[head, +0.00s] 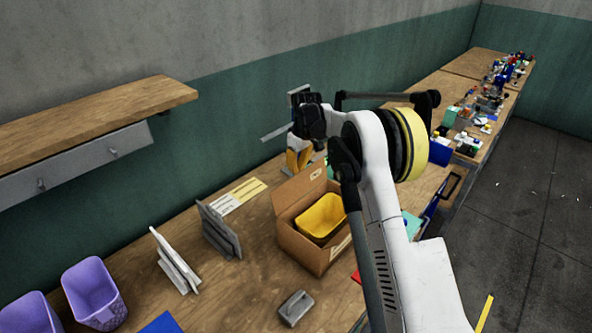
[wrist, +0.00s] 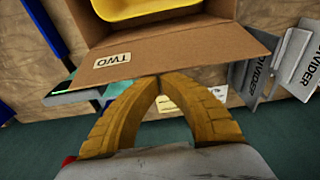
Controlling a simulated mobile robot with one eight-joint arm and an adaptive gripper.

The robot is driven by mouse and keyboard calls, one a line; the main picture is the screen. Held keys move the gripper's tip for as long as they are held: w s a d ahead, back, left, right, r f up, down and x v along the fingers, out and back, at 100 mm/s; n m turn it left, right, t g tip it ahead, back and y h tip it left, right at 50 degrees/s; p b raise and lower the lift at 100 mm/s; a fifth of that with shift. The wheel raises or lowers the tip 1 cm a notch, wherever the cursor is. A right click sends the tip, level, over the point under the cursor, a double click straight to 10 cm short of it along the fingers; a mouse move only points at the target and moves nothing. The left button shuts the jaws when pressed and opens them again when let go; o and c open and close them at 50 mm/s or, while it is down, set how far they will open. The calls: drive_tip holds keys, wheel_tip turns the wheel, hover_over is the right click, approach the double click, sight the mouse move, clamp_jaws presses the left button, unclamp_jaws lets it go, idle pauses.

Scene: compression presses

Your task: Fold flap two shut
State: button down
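A cardboard box (head: 303,247) stands on the bench with a yellow bin (head: 322,216) inside it. Its back flap (head: 297,192) stands up, with a small label too tiny to read there. In the wrist view the flap marked TWO (wrist: 190,52) is open and its outer edge faces my gripper. My gripper (wrist: 157,80) has its yellow fingertips together, with nothing between them, right at that edge; I cannot tell whether they touch it. In the head view my gripper (head: 298,162) points down behind the box.
Grey dividers (head: 219,231) and white dividers (head: 174,262) stand left of the box. Purple bins (head: 93,293) are at the lower left, and a grey block (head: 295,307) lies in front. A shelf (head: 90,118) juts from the wall. Clutter (head: 490,95) fills the far bench.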

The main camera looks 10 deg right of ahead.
sight(302, 176)
drive_tip(key=shift+s+d, duration=0.1)
drive_tip(key=shift+s+d+r+t+y+b, duration=0.1)
drive_tip(key=shift+s+d+t+y+b, duration=0.4)
drive_tip(key=shift+s+t+b, duration=0.25)
drive_tip(key=shift+s+d+r+t+y+b, duration=0.1)
drive_tip(key=shift+s+d+t+y+b, duration=0.4)
drive_tip(key=shift+t, duration=0.35)
drive_tip(key=shift+s+d+f+t+y+b, duration=0.1)
drive_tip(key=shift+s+d+t+y+b, duration=0.25)
drive_tip(key=shift+s+t+b, duration=0.2)
drive_tip(key=shift+s+d+t+y+b, duration=0.2)
drive_tip(key=shift+s+t+y+b, duration=0.15)
drive_tip(key=shift+s+t+b, duration=0.2)
drive_tip(key=shift+s+d, duration=0.15)
drive_tip(key=shift+s, duration=0.1)
drive_tip(key=s+d+f+b, duration=0.4)
drive_tip(key=s+f+b, duration=0.2)
drive_tip(key=f+b, duration=0.1)
drive_tip(key=shift+f, duration=0.4)
drive_tip(key=shift+s+d, duration=0.1)
drive_tip(key=shift+f, duration=0.1)
